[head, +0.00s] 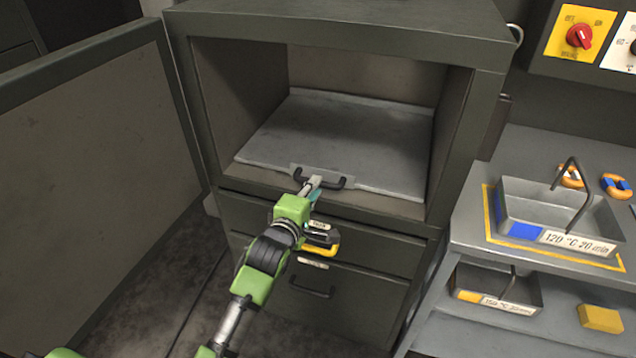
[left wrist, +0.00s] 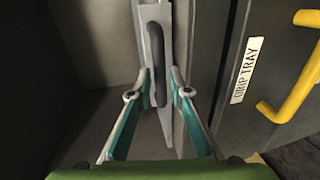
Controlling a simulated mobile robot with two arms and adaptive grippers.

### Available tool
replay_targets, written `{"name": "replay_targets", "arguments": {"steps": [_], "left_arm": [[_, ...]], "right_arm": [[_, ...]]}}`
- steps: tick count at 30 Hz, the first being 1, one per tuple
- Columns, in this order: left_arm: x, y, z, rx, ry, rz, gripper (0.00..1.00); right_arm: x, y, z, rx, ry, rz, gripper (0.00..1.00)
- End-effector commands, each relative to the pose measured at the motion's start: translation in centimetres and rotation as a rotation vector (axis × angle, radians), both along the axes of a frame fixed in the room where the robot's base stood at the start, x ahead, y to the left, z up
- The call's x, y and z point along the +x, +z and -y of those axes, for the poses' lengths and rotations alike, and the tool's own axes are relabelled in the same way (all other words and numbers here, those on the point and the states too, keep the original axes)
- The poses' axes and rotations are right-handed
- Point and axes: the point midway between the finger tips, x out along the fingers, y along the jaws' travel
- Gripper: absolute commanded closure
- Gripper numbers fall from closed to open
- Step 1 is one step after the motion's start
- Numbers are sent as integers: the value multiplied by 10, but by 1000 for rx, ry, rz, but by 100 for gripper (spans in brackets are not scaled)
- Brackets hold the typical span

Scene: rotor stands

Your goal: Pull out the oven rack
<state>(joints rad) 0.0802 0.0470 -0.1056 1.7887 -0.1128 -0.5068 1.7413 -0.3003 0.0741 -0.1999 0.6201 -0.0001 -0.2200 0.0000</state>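The oven rack (head: 345,140) is a flat grey plate lying inside the open oven (head: 223,95). Its black handle (head: 335,184) is at the front edge, near the oven opening. My left gripper (head: 310,184) reaches to the left part of this handle. In the left wrist view, the open fingers (left wrist: 157,92) stand on either side of the lower end of the black handle (left wrist: 154,50), with visible gaps. The gripper hides part of the handle in the head view. My right gripper is not in view.
The oven door (head: 95,150) stands open at left. Below the rack is a drawer with a yellow handle (head: 325,248), labelled DRIP TRAY in the left wrist view (left wrist: 246,70). A lower drawer handle (head: 312,291) is black. A grey bench (head: 480,235) with trays stands at right.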

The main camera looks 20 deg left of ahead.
Motion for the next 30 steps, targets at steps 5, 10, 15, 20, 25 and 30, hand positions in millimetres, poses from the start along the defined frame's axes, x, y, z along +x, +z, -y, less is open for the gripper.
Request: {"name": "replay_targets", "arguments": {"steps": [5,10,15,20,25,30], "left_arm": [[23,-5,1,2,0,1,82],[32,-6,1,2,1,0,82],[33,-7,1,1,0,0,82],[33,-7,1,1,0,0,92],[32,-7,1,1,0,0,100],[32,-7,1,1,0,-1,100]], "right_arm": [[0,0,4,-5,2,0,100],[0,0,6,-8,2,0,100],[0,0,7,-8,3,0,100],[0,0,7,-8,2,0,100],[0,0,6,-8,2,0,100],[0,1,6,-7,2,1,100]]}}
